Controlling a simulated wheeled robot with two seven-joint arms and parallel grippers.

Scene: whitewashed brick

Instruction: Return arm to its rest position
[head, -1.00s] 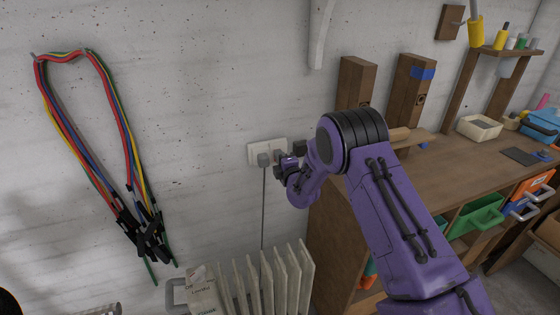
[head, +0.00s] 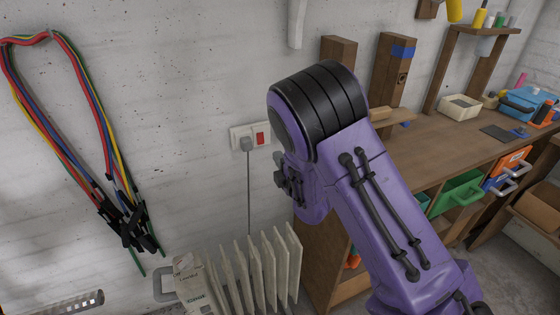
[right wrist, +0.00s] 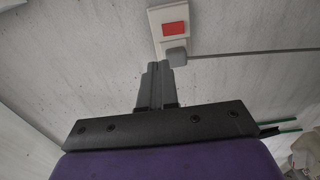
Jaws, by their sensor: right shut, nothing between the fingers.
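My right arm (head: 370,190), purple with black joints, reaches in from the lower right, bent at the elbow. My right gripper (head: 280,172) is partly hidden behind its own wrist, below and right of the wall socket. In the right wrist view its fingers (right wrist: 155,86) are together and empty, apart from the socket. The white wall socket (head: 236,132) holds a grey plug (head: 247,144) and a red switch (head: 260,139). The red switch (right wrist: 173,28) and plug (right wrist: 175,52) also show in the right wrist view. My left gripper is not in view.
A white radiator (head: 268,265) stands below the socket, with the plug's cord (head: 249,195) hanging behind it. A wooden workbench (head: 450,155) with bins is on the right, close behind my arm. Coloured cables (head: 90,125) hang on the left wall.

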